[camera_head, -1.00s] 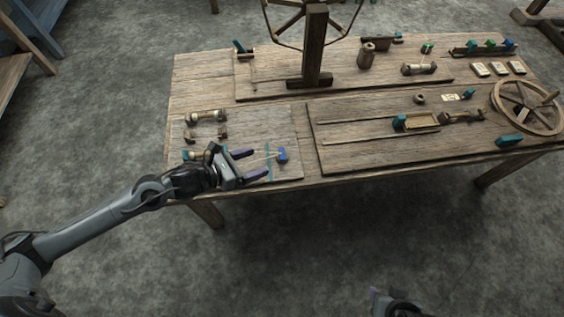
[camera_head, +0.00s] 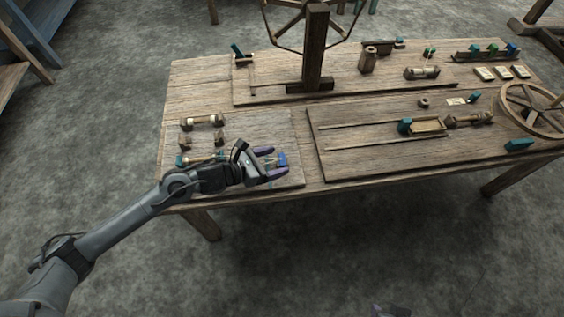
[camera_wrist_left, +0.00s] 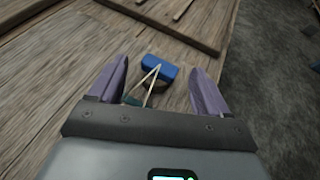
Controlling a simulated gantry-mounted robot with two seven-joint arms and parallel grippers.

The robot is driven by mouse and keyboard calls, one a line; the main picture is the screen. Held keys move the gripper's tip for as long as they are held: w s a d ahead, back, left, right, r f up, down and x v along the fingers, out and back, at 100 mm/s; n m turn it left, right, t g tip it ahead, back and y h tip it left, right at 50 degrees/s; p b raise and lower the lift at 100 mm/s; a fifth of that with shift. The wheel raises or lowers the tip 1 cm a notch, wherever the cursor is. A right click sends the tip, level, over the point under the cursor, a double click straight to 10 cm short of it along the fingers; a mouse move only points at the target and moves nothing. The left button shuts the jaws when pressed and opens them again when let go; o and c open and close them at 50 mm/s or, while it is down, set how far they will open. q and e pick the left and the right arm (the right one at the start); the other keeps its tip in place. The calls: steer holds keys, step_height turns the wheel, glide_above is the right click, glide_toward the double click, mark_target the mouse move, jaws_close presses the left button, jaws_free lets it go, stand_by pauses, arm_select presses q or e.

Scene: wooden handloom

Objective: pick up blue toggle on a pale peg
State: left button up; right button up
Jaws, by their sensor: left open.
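The blue toggle (camera_head: 282,158) lies near the front edge of the small left board, partly hidden by my left gripper (camera_head: 278,162) in the head view. In the left wrist view the toggle (camera_wrist_left: 161,68) shows as a blue block ahead, between the two open purple fingers, with a gap on each side. Pale strands (camera_wrist_left: 147,88) run in a V from it back toward the palm. The pale peg cannot be made out clearly. My right gripper (camera_head: 388,311) only just shows at the bottom edge; its jaws cannot be read.
A spool (camera_head: 202,121) and small brown blocks stand on the left board (camera_head: 262,125) behind my left gripper. A dark wooden post (camera_head: 316,50) rises behind. The larger board (camera_head: 350,160) lies to the right. The table's front edge is close to the gripper.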

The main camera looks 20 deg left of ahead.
arm_select(q)
steer(key=shift+x, duration=1.05)
steer(key=shift+s+a, duration=0.1)
steer(key=shift+c, duration=0.6)
steer(key=c, duration=1)
steer(key=shift+o, duration=0.2)
steer(key=shift+r, duration=0.15)
